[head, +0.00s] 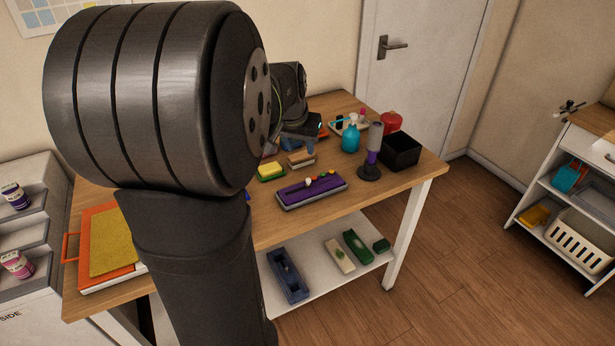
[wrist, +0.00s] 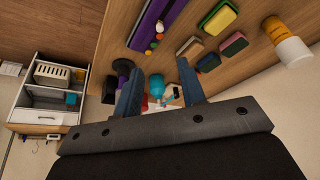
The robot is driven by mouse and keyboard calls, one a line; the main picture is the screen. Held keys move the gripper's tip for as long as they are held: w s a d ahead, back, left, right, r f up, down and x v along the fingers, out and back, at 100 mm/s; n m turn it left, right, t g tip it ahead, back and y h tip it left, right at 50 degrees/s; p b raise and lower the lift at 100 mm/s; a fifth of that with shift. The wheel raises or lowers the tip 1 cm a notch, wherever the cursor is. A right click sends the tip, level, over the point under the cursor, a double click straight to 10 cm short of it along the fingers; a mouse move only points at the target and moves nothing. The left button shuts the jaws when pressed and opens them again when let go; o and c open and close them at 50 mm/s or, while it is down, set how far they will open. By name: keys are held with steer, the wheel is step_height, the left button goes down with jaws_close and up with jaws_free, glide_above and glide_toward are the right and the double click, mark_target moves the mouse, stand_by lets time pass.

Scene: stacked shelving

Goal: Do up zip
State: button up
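A long purple case (head: 312,190) with a grey edge lies on the wooden table, with several small coloured pieces (head: 322,180) along its far side. I cannot make out a zip or its pull. The purple case also shows in the wrist view (wrist: 172,18), at the top, beyond my fingertips. My gripper (wrist: 160,82) is open, its two dark blue fingers well apart with nothing held between them. In the head view my gripper (head: 300,135) is partly hidden by my arm and stands behind the case, apart from it.
Near the case are a yellow sponge (head: 270,170), a brush (head: 301,158), a teal bottle (head: 350,139), a purple-and-grey upright object (head: 373,150) and a black box (head: 400,150). An orange tray (head: 85,245) lies at left. The table's right front corner is clear.

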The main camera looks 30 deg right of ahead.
mark_target(308, 179)
steer(key=x, duration=1.7)
steer(key=shift+s, duration=0.1)
jaws_close()
